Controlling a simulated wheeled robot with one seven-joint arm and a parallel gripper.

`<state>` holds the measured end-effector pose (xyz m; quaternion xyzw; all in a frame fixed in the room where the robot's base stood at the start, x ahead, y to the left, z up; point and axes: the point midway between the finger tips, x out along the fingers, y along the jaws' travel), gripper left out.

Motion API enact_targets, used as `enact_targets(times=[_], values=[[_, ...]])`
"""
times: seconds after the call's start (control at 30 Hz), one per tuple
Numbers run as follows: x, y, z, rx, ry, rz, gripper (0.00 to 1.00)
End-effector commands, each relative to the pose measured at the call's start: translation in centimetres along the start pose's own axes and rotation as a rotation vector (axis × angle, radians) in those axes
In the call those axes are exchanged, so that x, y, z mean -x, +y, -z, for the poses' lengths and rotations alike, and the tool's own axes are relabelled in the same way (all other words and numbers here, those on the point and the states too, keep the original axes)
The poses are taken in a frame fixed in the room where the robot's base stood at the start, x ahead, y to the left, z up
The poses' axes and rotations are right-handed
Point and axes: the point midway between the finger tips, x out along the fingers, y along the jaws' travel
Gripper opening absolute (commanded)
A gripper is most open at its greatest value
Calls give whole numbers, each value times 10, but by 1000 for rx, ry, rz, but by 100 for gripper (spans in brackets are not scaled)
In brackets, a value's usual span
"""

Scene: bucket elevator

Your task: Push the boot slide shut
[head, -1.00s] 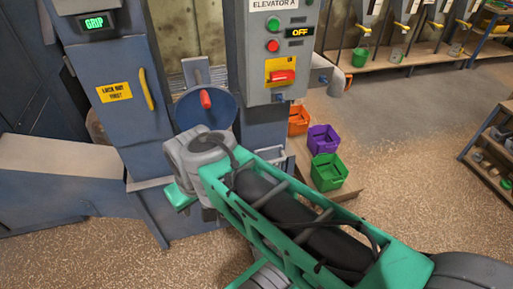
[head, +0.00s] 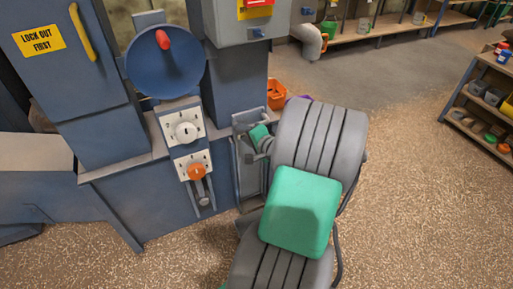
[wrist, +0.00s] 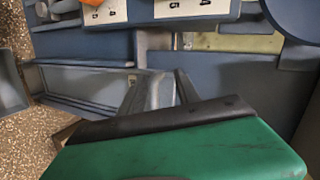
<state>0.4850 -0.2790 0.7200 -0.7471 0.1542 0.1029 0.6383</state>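A grey upright framed panel with side rails (head: 240,175), which looks like the boot slide, is on the blue housing's right part in the head view. A framed blue-grey panel (wrist: 85,85) shows at left in the wrist view; I cannot tell how far the slide is open. My gripper's green body (head: 260,136) is in front of the frame's upper right, partly hidden by my arm. In the wrist view the two grey fingers of my gripper (wrist: 163,85) lean toward each other, close to the housing. Whether they touch it or hold something is unclear.
Left of the frame are a white dial plate (head: 184,131) and an orange knob (head: 196,171) above a slotted lever. A blue disc with a red handle (head: 165,62) is above. An orange bin (head: 276,94) stands behind. Open floor lies to the right.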

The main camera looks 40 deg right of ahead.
Motion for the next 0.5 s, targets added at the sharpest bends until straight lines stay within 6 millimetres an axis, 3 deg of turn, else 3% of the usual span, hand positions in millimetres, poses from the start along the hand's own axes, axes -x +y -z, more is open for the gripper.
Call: enact_targets(times=[0.03,0.13,0.27,0.5], values=[[2,33,25,-99,78,47,39],[14,44,56,-208,168,118,39],[8,41,65,-235,186,139,39],[-38,35,72,-230,182,136,39]])
